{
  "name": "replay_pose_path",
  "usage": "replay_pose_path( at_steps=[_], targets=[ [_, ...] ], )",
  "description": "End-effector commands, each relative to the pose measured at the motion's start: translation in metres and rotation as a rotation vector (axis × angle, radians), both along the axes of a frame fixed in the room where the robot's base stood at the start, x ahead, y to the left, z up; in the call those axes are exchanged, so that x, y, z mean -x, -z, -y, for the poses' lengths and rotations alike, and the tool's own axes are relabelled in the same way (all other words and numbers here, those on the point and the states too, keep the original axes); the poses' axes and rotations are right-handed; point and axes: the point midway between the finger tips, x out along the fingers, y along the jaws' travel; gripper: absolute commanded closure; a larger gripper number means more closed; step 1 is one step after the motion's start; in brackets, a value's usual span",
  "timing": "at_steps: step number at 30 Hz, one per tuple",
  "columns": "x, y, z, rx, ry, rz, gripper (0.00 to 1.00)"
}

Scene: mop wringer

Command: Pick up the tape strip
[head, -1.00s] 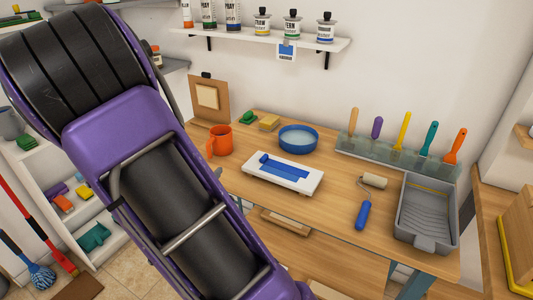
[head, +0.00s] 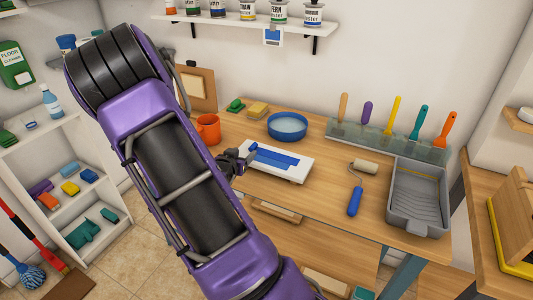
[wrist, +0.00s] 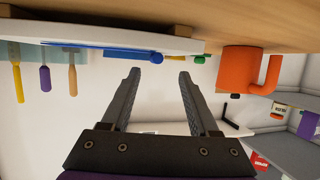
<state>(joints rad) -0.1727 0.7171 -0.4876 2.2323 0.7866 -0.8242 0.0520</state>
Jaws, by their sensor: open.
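The blue tape strip (head: 280,157) lies on the white board (head: 292,176) on the wooden workbench. It also shows edge-on in the wrist view (wrist: 100,47), where the picture is upside down and a small rounded blue end (wrist: 156,57) sits near my fingertips. My gripper (head: 247,158) is open and empty at the left end of the board, beside the strip. In the wrist view its two fingers (wrist: 160,75) are apart, with nothing between them. I cannot tell whether a fingertip touches the board.
An orange mug (head: 208,131) stands just left of my gripper. A blue bowl (head: 288,127) is behind the board. A paint roller (head: 356,188) and grey tray (head: 418,203) lie to the right. A rack of scrapers (head: 385,141) stands at the back.

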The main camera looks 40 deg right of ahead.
Motion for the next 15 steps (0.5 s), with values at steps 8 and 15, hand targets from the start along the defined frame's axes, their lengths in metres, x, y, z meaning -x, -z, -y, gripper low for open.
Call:
replay_pose_path(
  at_steps=[8,15],
  targets=[
    [-0.013,0.011,0.032,0.000,0.002,-0.001,0.39],
    [-0.023,0.017,0.044,-0.001,0.000,-0.001,0.39]
  ],
)
